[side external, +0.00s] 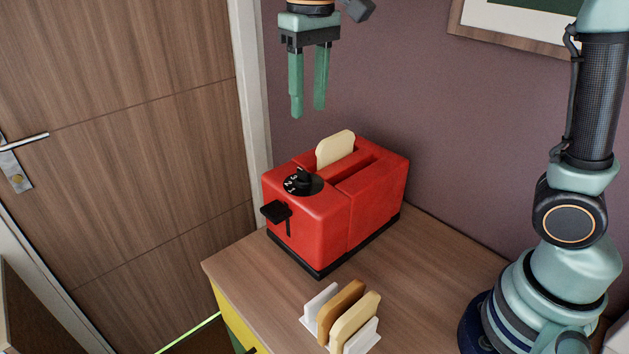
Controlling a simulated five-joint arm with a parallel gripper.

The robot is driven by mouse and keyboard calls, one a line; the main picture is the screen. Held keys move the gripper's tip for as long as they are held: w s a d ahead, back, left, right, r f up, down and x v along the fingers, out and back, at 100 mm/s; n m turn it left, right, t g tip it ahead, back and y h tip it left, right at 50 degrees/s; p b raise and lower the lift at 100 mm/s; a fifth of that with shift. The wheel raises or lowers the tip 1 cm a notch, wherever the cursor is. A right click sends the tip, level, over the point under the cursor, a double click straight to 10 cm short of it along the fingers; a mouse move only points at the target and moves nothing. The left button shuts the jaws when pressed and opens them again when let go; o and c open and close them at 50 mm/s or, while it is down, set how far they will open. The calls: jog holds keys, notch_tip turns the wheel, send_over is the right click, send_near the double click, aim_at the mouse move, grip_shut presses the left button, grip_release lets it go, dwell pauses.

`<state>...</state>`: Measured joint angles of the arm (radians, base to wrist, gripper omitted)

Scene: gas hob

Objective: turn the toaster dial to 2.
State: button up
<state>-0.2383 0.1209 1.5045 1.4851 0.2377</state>
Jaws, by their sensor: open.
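A red toaster (325,225) stands on the wooden counter, with a slice of bread (336,148) sticking up from its rear slot. A black dial (303,180) with white numerals on a round black plate sits on top near the toaster's left end. The numerals are small, and I cannot tell for sure which one the dial points to. A black lever (276,212) juts from the toaster's left end face. My gripper (308,112) is open and empty, its two green fingers pointing down. It hangs above the toaster, apart from the dial.
A white rack (309,323) holding slices of toast (355,320) stands on the counter (245,262) in front of the toaster. A wall is behind, with a framed picture (520,25) at upper right. A wooden door (120,120) is at left. The counter's left corner is bare.

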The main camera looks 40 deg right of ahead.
aim_at(303, 171)
jog(key=f, duration=1.2)
jog(key=shift+w+a+f, duration=0.1)
jog(key=shift+w+a, duration=0.25)
jog(key=shift+a, duration=0.05)
grip_shut()
